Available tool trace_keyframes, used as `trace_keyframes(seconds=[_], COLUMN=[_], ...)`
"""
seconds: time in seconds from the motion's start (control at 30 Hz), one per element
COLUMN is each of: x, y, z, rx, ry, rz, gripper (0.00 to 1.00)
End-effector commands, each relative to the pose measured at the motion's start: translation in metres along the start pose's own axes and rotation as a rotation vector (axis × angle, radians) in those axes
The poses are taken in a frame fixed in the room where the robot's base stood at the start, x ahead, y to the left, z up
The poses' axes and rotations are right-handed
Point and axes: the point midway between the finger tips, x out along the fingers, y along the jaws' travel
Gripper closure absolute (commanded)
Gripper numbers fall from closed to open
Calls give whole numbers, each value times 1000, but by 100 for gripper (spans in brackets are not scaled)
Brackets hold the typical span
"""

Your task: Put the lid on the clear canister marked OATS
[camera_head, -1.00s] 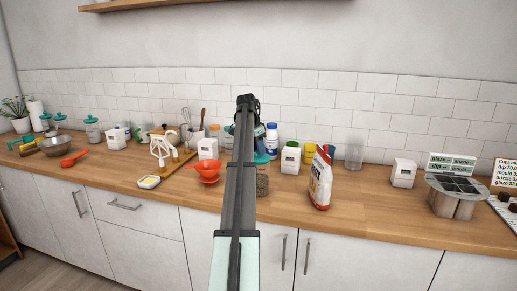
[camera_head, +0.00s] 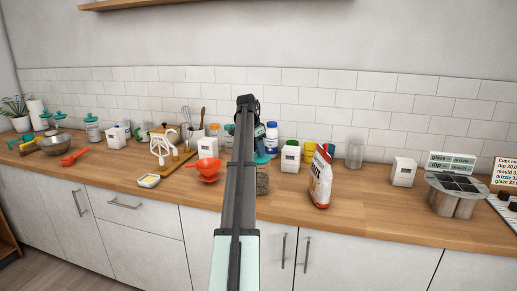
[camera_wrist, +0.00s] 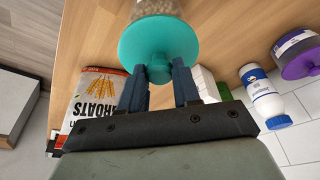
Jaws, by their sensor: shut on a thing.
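The teal lid (camera_wrist: 158,40) shows in the wrist view with its knob between my gripper's dark fingers (camera_wrist: 160,88). My gripper is shut on the lid. Beyond the lid, the clear canister (camera_wrist: 156,7) with pale brown contents shows only in part at the top edge. In the head view, the canister (camera_head: 262,182) stands near the counter's front edge, partly behind my arm. My arm hides most of the gripper and lid there. I cannot tell whether the lid touches the canister rim, and no OATS mark on the canister is readable.
A white and red oats bag (camera_head: 320,180) stands right of the canister. A blue-capped white bottle (camera_head: 271,139) and a white box (camera_head: 290,157) stand behind.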

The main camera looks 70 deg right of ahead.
Motion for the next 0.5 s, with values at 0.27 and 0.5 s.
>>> trace_keyframes(seconds=[0.27,0.5], x=[0,0], y=[0,0], z=[0,0], rx=[0,0], ry=[0,0], rz=[0,0], gripper=[100,48])
